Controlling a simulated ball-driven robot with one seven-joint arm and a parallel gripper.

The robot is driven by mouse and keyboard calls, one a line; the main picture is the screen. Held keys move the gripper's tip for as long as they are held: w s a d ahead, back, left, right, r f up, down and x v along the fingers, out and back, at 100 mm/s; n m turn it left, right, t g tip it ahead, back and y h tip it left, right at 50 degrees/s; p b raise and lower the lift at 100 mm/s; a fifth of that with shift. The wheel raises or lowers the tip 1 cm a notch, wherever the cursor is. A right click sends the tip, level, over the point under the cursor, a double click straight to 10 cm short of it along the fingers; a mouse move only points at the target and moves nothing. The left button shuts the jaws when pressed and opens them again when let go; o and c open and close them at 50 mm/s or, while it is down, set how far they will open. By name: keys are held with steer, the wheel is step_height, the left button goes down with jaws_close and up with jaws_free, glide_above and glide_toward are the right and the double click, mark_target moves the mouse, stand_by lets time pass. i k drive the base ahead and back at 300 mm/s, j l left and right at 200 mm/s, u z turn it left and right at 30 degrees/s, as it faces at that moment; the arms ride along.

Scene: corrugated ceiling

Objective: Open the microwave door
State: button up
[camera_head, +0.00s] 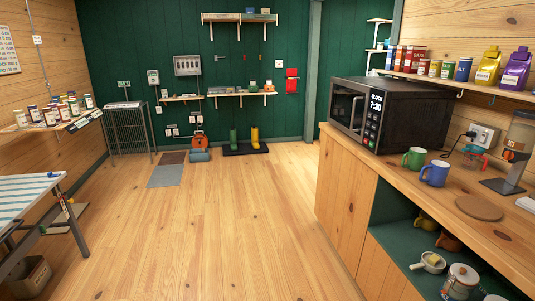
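A dark microwave (415,112) stands on the wooden counter at the right. Its door (346,105), with a window and a light handle, faces left towards the open floor and looks shut. A panel on its front shows a 7:30 clock (376,102). My gripper and arm are not in view.
A green mug (414,157) and a blue mug (435,173) stand on the counter (355,145) near the microwave. A shelf (470,87) with tins and bags hangs above it. The wooden floor (225,220) is clear. A striped ironing board (25,188) stands left.

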mark_target(343, 96)
steer(key=i, duration=1.95)
